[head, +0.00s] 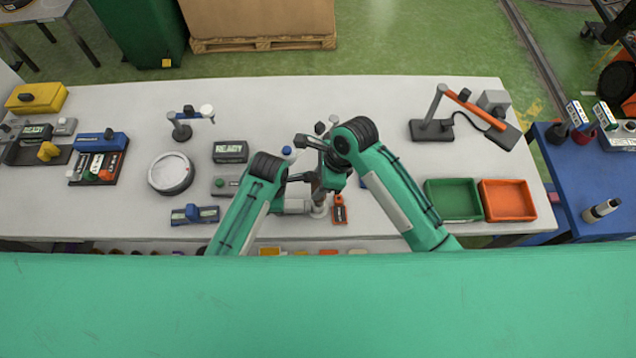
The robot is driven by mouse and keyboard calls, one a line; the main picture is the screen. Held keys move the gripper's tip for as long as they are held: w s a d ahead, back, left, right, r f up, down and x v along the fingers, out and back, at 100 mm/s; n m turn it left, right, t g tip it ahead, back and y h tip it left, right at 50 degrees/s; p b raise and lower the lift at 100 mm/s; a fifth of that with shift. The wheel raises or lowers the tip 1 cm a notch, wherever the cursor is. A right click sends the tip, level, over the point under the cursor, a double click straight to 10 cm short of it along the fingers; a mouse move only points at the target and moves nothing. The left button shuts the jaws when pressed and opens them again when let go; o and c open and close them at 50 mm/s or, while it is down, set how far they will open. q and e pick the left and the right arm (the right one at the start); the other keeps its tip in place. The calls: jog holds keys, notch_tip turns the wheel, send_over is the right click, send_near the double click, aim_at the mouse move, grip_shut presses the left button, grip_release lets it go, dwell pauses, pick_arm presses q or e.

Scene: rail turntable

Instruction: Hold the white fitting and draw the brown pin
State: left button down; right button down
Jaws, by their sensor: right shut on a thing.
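The white fitting (318,210) is a small pale piece near the front middle of the table, between my two arms. My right gripper (318,194) reaches down from the upper right, and its dark fingers are shut at the top of the fitting, partly covering it. The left arm's wrist is left of the fitting; my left gripper (296,178) is mostly hidden among dark links, and its jaws do not show clearly. I cannot make out the brown pin; the grippers may hide it.
A red-orange block (339,209) stands just right of the fitting. A READY display (230,151), a round white dial (171,173) and a blue device (195,214) lie left. Green (453,218) and orange (508,216) trays and a lamp (432,128) stand right.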

jog(key=shift+w+a+r, duration=0.1)
jog(key=shift+a+r, duration=0.3)
jog(key=shift+r, duration=0.2)
jog(key=c, duration=0.9)
grip_release()
jog(key=shift+o, duration=0.7)
jog(key=shift+d+f, duration=0.1)
jog(key=shift+f, duration=0.1)
jog(key=v, duration=1.2)
jog(key=d+x, duration=0.1)
jog(key=x, duration=0.5)
jog(key=d+x, duration=0.1)
jog(key=x, duration=0.6)
jog(key=d+f+x, duration=0.1)
jog(key=x, duration=0.5)
jog(key=shift+a+f, duration=0.1)
jog(key=shift+f, duration=0.35)
